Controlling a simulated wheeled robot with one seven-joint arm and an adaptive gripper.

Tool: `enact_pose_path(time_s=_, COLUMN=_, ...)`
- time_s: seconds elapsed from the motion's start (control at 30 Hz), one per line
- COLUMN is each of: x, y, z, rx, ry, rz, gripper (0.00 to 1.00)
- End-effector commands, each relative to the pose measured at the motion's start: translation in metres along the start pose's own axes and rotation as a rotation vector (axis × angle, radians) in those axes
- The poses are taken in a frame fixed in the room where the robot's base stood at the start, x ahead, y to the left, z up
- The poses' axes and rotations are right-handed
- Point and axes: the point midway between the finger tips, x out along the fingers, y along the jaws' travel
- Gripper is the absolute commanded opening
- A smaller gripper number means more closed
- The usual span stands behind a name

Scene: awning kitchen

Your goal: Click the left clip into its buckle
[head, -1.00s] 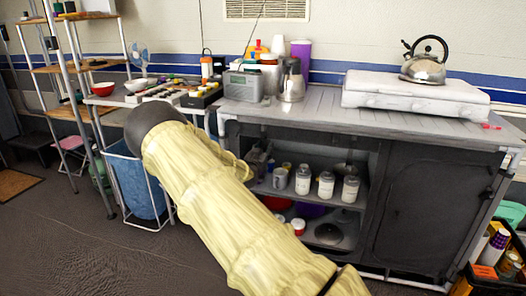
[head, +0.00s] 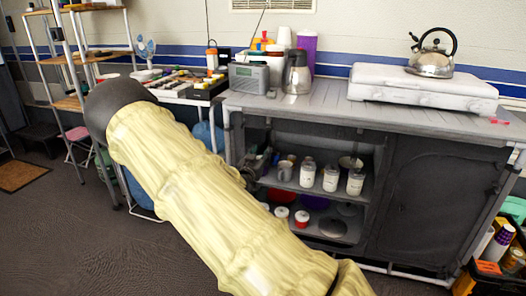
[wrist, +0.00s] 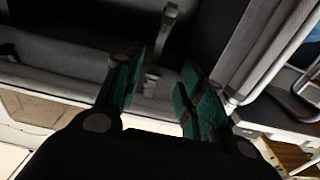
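In the wrist view my gripper (wrist: 160,92) is open, its teal-padded fingers apart. A pale grey strap-like piece (wrist: 168,22) hangs ahead of the fingers, and a small light piece (wrist: 152,80) shows in the gap between them. I cannot tell which, if either, is the left clip or its buckle. Neither piece is visibly gripped.
The open shelves hold several jars (head: 331,177) and a mug (head: 285,171). The worktop carries a kettle (head: 433,62) on a white stove (head: 420,90), a radio (head: 252,78) and a jug (head: 297,75). A crate (head: 490,272) stands at right.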

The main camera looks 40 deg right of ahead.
Motion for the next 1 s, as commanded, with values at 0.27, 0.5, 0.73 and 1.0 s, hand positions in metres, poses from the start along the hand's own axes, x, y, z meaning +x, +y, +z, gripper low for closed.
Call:
enact_pose_path(time_s=0.27, x=-0.009, y=0.001, z=0.000, rx=0.001, ry=0.001, rz=0.001, gripper=0.39)
enact_pose_path(time_s=0.5, x=-0.008, y=0.001, z=0.000, rx=0.001, ry=0.001, rz=0.001, gripper=0.39)
enact_pose_path(time_s=0.73, x=-0.009, y=0.001, z=0.001, rx=-0.001, ry=-0.002, rz=0.000, gripper=0.39)
enact_pose_path(time_s=1.0, x=-0.042, y=0.020, z=0.079, rx=-0.115, ry=-0.153, rz=-0.036, gripper=0.39)
